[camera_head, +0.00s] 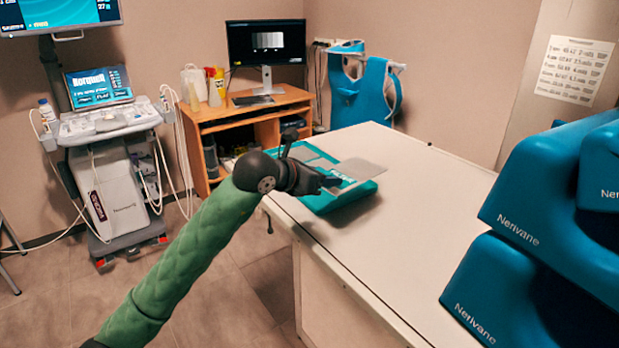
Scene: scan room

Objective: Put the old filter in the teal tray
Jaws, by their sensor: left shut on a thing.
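The teal tray (352,194) lies at the left edge of the white table. My left gripper (331,182) reaches in over the tray from the left and is shut. A thin, flat grey plate (361,169), which looks like the old filter, extends from the gripper's tips over the tray and past its right side. I cannot tell whether the plate touches the tray. The gripper and plate hide part of the tray's inside. A second pale grey flat piece (304,153) shows at the tray's far left. My right gripper is not in view.
The white table (430,215) has clear room right of the tray. Large teal blocks (545,235) fill the right side. A wooden desk (245,112) with a monitor stands behind, and a wheeled ultrasound cart (112,165) at the left.

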